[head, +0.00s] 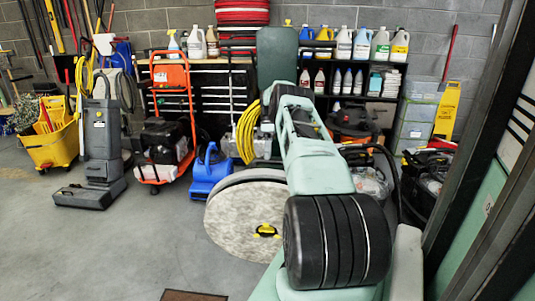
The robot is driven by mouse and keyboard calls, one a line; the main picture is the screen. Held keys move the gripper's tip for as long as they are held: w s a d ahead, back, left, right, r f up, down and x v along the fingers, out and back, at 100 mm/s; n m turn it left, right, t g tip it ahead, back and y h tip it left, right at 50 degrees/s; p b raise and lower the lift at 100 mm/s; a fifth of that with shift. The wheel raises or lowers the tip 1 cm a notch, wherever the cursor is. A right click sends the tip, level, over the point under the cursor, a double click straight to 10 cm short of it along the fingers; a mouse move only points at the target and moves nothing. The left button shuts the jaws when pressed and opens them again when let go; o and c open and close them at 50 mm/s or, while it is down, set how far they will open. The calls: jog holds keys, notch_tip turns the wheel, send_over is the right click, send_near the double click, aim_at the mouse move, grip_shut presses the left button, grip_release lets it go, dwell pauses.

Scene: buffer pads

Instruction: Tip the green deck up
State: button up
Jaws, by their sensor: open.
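A floor buffer stands in the middle, partly behind my pale green and black arm. Its large round speckled pad (240,218) faces me, tilted up off the floor, with a black and yellow centre piece (267,231). A pale rim (235,181) shows along the pad's top edge. A dark green tank (277,55) stands upright above it, with a coiled yellow cord (247,132) below and to its left. The deck behind the pad is mostly hidden by the pad and my arm, so I cannot make out its green surface. My gripper is not visible.
A blue blower (210,172), an orange-framed machine (172,115), a grey upright machine (100,140) and a yellow mop bucket (52,145) stand left. Shelves with bottles (362,45) line the wall. A dark post (480,130) stands right. Floor (120,245) front left is clear.

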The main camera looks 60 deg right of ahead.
notch_tip(320, 180, up, 10)
jog(key=shift+p, duration=0.4)
notch_tip(320, 180, up, 6)
jog(key=s+t+h+p, duration=0.2)
jog(key=h+p, duration=0.3)
jog(key=f, duration=1.7)
jog(key=shift+s+a, duration=0.2)
jog(key=shift+s, duration=0.05)
